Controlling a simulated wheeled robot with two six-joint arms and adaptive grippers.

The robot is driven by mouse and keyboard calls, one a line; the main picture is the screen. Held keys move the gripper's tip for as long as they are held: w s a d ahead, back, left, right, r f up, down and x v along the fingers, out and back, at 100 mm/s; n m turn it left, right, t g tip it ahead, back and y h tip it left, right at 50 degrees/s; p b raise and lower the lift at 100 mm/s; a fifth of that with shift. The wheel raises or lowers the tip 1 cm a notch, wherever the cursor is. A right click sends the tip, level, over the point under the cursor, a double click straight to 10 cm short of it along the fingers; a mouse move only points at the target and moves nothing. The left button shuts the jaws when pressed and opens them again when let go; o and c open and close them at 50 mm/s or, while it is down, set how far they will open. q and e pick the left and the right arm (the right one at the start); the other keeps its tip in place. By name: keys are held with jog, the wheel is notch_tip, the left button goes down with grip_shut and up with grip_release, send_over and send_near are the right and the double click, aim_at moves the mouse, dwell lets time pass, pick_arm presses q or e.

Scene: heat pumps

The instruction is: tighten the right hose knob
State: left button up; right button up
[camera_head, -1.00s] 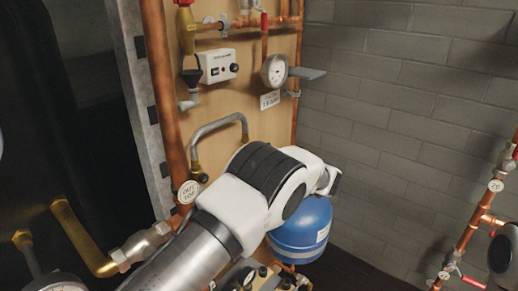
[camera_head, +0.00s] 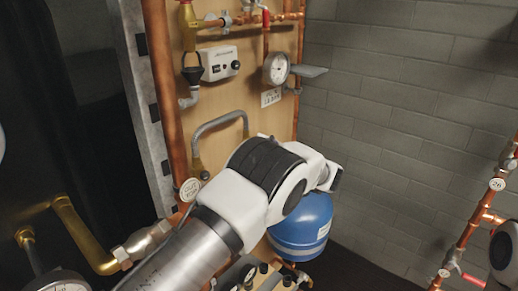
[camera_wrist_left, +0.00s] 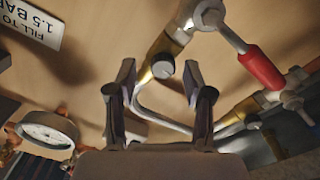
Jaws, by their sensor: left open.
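The grey hose (camera_head: 218,119) arches on the wooden board in the head view, its left end at a brass fitting (camera_head: 197,170); my arm hides part of its right end. In the left wrist view, which is turned upside down, the right hose knob (camera_wrist_left: 163,69) is a small round grey knob on a brass fitting (camera_wrist_left: 156,48). My left gripper (camera_wrist_left: 160,78) is open, and the knob appears between its fingertips with a gap on each side. I see no contact. The hose (camera_wrist_left: 165,122) curves behind the fingers to another brass fitting (camera_wrist_left: 247,108). My right gripper is out of view.
A red-handled valve (camera_wrist_left: 262,68) is beside the fingers in the wrist view.

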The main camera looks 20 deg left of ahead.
pick_arm(q)
notch_tip(320, 180, up, 10)
jog(key=shift+f, duration=0.15)
dwell(0.4)
